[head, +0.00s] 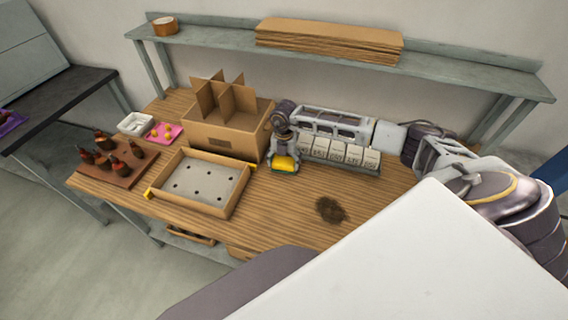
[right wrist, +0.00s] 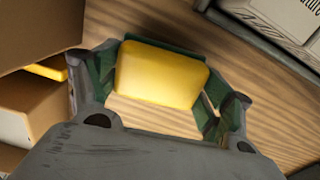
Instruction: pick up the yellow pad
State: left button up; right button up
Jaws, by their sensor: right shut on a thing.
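The yellow pad (head: 285,163) is at my right gripper (head: 284,168), in the middle of the wooden table, just right of the cardboard box. In the right wrist view the yellow pad (right wrist: 162,74) lies between the two green-lined fingers of my right gripper (right wrist: 158,80), which are shut on it. Wood grain shows beyond and below the pad; I cannot tell whether it touches the table. My left gripper is not in view.
A cardboard box with dividers (head: 228,136) stands left of the gripper. A shallow tray with holes (head: 200,184) has yellow corner pieces. A row of white labelled boxes (head: 340,155) stands close on the right. A dark stain (head: 330,209) marks the otherwise clear front table area.

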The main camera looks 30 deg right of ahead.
aim_at(284, 161)
notch_tip(284, 161, up, 9)
jog(key=shift+b, duration=0.5)
jog(key=o, duration=0.4)
jog(key=c, duration=0.3)
jog(key=shift+s, duration=0.1)
